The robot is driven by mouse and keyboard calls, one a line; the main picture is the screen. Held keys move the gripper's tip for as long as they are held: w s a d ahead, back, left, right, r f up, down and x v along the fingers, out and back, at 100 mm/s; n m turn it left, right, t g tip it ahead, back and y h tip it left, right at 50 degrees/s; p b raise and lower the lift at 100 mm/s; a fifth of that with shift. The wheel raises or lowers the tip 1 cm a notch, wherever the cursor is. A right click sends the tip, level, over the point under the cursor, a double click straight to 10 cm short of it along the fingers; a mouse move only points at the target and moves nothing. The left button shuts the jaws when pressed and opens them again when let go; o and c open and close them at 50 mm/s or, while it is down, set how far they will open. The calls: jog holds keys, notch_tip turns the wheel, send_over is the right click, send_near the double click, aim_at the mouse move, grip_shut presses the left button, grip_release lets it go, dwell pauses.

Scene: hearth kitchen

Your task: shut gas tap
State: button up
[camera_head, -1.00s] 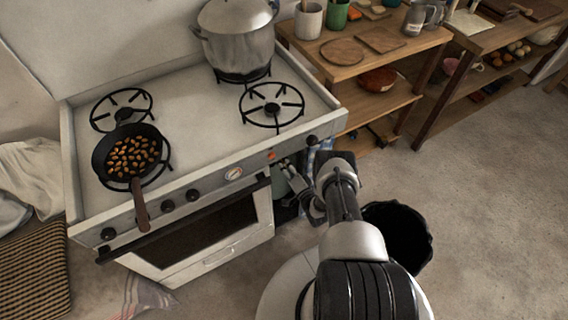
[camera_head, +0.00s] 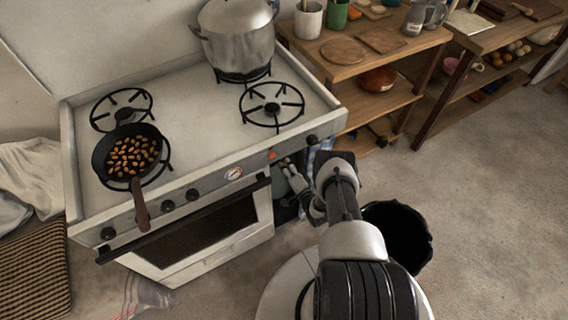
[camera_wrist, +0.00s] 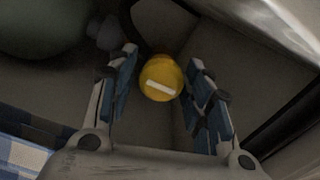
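The gas tap (camera_wrist: 161,78) shows in the wrist view as a round yellow knob with a white bar across its face. It sits between the two blue-padded fingers of my gripper (camera_wrist: 162,60), with a visible gap on each side. The fingers are spread open and hold nothing. In the head view my gripper (camera_head: 297,180) reaches into the dark space at the right side of the stove. The tap cannot be made out in that view.
A grey-green rounded body, seemingly a gas bottle (camera_wrist: 45,25), lies close at upper left. A blue checked cloth (camera_wrist: 22,150) hangs at lower left. The stove (camera_head: 200,110) carries a pan (camera_head: 130,155) and a pot (camera_head: 238,40). A black bin (camera_head: 400,235) stands right of my arm.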

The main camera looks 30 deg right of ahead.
jog(key=shift+o, duration=0.5)
jog(key=shift+s, duration=0.1)
jog(key=s, duration=1.1)
jog(key=shift+s+d, duration=0.2)
jog(key=shift+s, duration=0.2)
